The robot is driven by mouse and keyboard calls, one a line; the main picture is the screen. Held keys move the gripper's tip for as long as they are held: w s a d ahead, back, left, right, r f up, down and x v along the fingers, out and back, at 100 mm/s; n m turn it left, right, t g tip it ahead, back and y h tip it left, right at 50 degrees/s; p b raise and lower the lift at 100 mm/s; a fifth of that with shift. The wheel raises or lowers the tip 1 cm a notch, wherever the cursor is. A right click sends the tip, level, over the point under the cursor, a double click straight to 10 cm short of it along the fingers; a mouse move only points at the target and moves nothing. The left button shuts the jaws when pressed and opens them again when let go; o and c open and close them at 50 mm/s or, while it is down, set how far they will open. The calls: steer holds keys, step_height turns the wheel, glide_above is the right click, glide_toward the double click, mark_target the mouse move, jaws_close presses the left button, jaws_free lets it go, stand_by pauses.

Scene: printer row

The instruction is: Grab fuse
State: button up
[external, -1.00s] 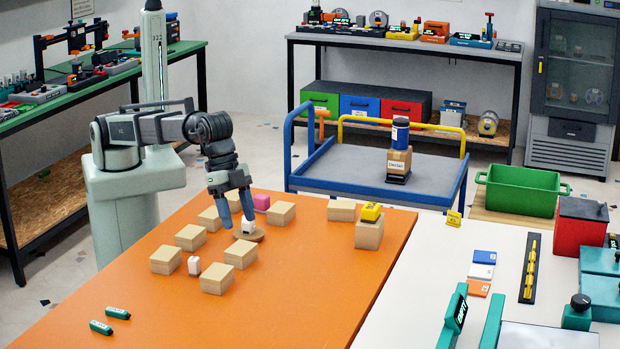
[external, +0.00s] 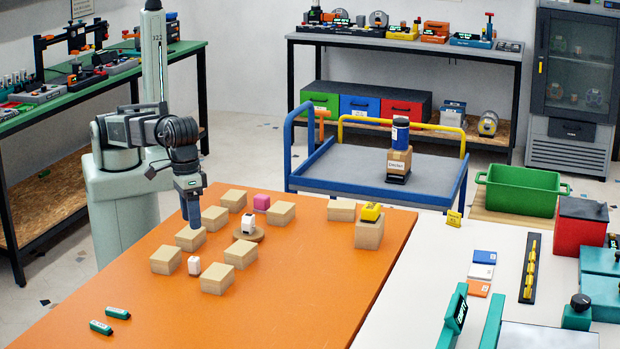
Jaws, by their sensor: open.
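No object is clearly marked as the fuse, and I cannot tell which one it is. A small white block (external: 248,224) with a dark mark stands upright on a round wooden disc (external: 257,238) on the orange table. A second white block (external: 194,266) stands nearer the front between wooden boxes. My gripper (external: 194,225) is open and points down, left of the disc, in line with a wooden box (external: 188,242). Its fingers overlap from this side, and I see nothing between them.
Several wooden boxes (external: 216,279) surround the disc. A pink cube (external: 261,202) stands behind it, and a yellow item (external: 371,212) sits on a box to the right. The orange table (external: 290,310) is clear at the front. A black strip with yellow pieces (external: 530,268) lies on the white table.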

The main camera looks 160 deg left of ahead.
mark_target(194, 258)
steer(key=shift+s+f+n+g, duration=0.15)
steer(key=shift+s+f+n, duration=0.15)
steer(key=shift+f+n, duration=1.7)
steer(key=shift+s+f+n+g, duration=0.25)
steer(key=shift+f+n, duration=1.1)
steer(key=shift+f, duration=1.3)
steer(key=shift+s+f+n+g, duration=0.1)
steer(key=shift+s+f+n, duration=0.2)
steer(key=shift+f+n, duration=1.7)
steer(key=shift+f+m, duration=0.3)
steer(key=shift+m, duration=0.05)
steer(key=shift+c, duration=0.3)
steer(key=c, duration=1)
steer(key=shift+r, duration=0.15)
